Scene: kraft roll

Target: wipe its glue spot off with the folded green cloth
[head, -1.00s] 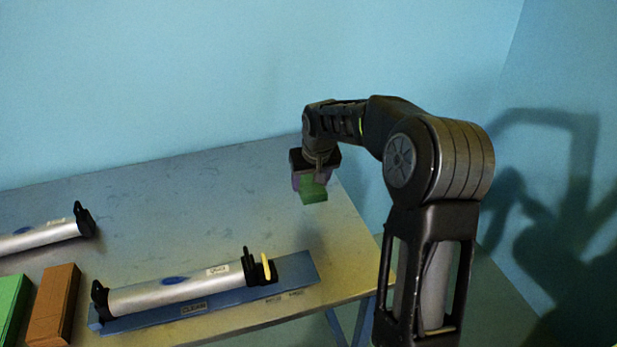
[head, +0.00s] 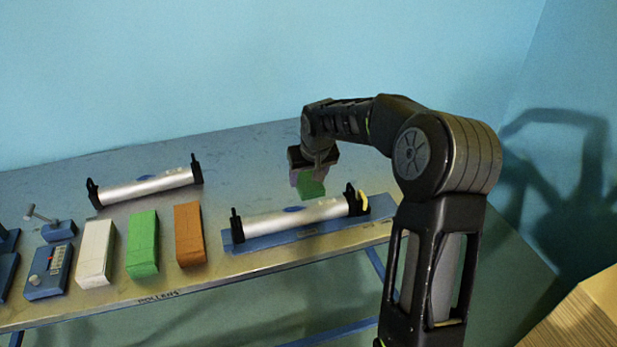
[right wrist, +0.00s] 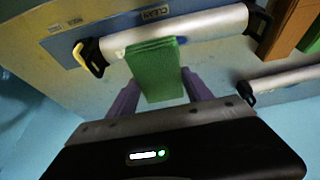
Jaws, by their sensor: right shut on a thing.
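The folded green cloth (head: 311,184) hangs from my right gripper (head: 305,174), which is shut on it above the table. In the right wrist view the cloth (right wrist: 155,75) sits between purple fingers, its far end overlapping the picture of a silver roller. That roller (head: 275,223) lies in black brackets on a blue base labelled CLEAN in the wrist view (right wrist: 158,13). Whether cloth and roller touch, I cannot tell. My left gripper is out of view.
Another silver roller (head: 150,188) with a bluish spot stands in black brackets at the back left. White (head: 97,252), green (head: 143,243) and brown (head: 189,234) blocks stand along the front. A blue device with a dial (head: 48,272) is at the left. Cardboard (head: 580,315) is at lower right.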

